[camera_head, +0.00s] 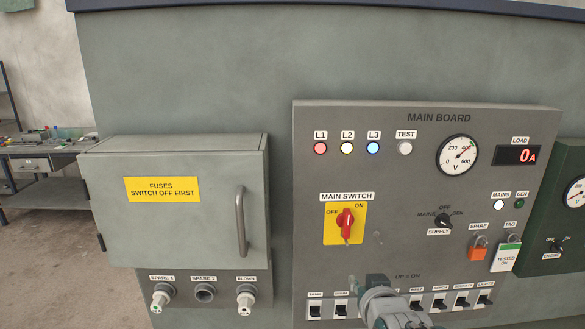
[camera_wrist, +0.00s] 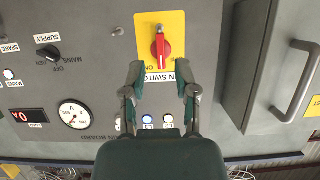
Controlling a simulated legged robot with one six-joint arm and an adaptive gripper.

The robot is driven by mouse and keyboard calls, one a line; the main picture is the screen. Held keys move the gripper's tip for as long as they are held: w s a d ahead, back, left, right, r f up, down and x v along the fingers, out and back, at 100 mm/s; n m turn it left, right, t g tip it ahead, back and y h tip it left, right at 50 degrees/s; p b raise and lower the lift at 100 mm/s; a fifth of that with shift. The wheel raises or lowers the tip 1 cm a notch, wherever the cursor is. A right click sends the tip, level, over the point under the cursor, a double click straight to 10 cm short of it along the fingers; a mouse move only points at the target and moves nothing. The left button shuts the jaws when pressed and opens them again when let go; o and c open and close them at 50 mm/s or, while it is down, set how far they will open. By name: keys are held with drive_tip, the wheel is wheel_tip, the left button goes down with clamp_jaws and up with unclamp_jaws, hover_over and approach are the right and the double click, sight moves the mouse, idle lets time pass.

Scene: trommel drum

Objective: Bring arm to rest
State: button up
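My gripper (camera_wrist: 161,70) is open and empty in the wrist view. Its two fingertips are apart, just short of the red main switch knob (camera_wrist: 160,46) and in line with it. In the head view my gripper and wrist (camera_head: 385,302) show at the bottom, in front of the lower part of the main board (camera_head: 420,145). The main switch knob (camera_head: 345,222) on its yellow plate is in clear view there, with its handle roughly upright. The fingertips are hard to make out in the head view.
A closed grey fuse box (camera_head: 170,220) with a bar handle (camera_head: 241,222) stands to the left. A row of small breakers (camera_head: 440,302) runs along the board's lower edge behind my wrist. The load display (camera_head: 518,155) reads 0. A green panel (camera_head: 560,220) stands right.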

drive_tip(key=s+f+g, duration=0.1)
drive_tip(key=s+g, duration=0.7)
drive_tip(key=s, duration=1.1)
drive_tip(key=shift+d, duration=0.2)
